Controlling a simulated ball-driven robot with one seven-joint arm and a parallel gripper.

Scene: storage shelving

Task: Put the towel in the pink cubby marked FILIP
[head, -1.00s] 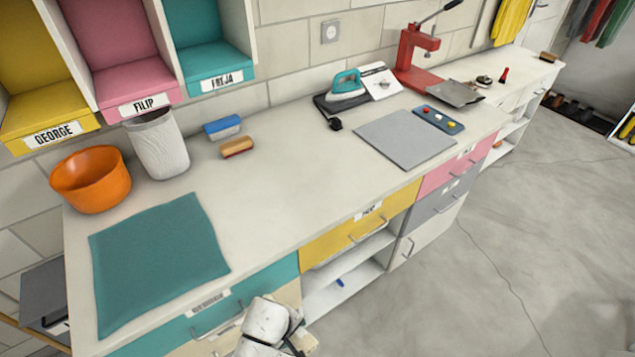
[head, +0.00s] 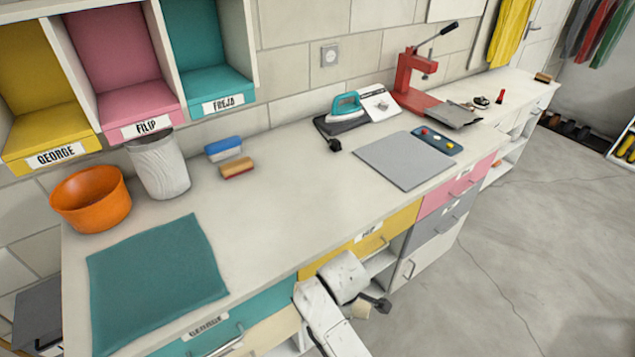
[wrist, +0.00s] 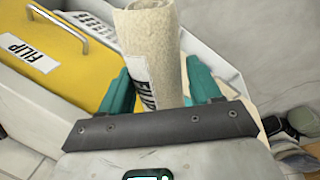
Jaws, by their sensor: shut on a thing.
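The towel (wrist: 150,35) is a cream roll with a white label, partly reading FILIP, in the wrist view. My gripper (wrist: 160,88) has its teal fingers shut on either side of the towel, which stands out beyond them. In the head view my gripper (head: 374,304) is low, in front of the counter's drawers, and a small cream end shows beside it. The pink cubby marked FILIP (head: 133,103) is at the upper left in the head view, between the yellow GEORGE and teal FREJA cubbies. Its visible floor is bare. My gripper is well below and right of it.
Below the cubbies, an orange bowl (head: 92,200) and a white bin (head: 160,168) stand on the counter (head: 270,215). A teal mat (head: 155,280) lies at front left. A yellow drawer (wrist: 40,70) labelled FILIP is close to my gripper. Open floor lies right.

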